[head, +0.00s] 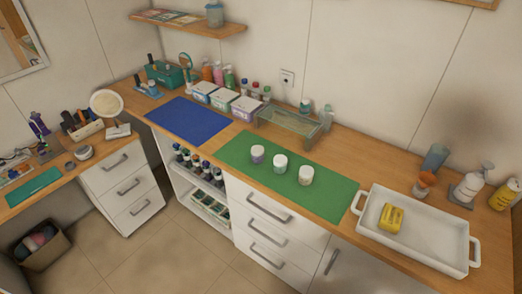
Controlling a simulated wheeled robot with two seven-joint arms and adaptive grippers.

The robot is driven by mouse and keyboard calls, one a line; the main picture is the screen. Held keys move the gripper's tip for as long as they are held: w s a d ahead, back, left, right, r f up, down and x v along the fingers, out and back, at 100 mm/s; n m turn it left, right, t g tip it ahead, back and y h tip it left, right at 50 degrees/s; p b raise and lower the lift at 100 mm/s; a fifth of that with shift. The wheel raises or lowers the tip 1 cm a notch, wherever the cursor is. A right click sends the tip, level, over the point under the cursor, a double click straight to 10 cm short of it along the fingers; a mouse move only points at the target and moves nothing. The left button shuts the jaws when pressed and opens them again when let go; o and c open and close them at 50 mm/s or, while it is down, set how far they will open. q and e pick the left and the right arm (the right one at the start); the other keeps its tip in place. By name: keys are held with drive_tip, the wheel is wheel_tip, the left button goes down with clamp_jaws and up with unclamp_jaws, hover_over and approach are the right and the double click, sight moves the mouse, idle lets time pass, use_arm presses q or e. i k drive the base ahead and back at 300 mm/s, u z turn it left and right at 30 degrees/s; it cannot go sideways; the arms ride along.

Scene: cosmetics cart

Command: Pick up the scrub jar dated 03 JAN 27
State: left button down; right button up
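Three small jars with white lids stand upright in a row on the green mat. The left jar (257,155) has a purplish body, the middle jar (281,164) looks greenish, and the right jar (306,176) looks pinkish brown. The green mat (335,196) lies on the wooden counter. Any dates on the jars are too small to read, so I cannot tell which one bears 03 JAN 27. Neither of my grippers shows in the head view.
A white tray (432,254) holding a yellow block (391,218) sits right of the mat. A clear rack (292,122) stands behind the jars. A bare blue mat (188,119) lies to the left. Bottles (469,184) stand at the right. The mat around the jars is free.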

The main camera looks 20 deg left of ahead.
sight(257, 151)
drive_tip(key=k, duration=1.3)
drive_tip(key=u, duration=0.85)
drive_tip(key=i, duration=1)
drive_tip(key=u, duration=1)
drive_tip(key=i, duration=1.6)
drive_tip(key=z, duration=0.35)
drive_tip(key=i, duration=0.9)
drive_tip(key=z, duration=1.5)
drive_tip(key=i, duration=0.7)
drive_tip(key=z, duration=0.75)
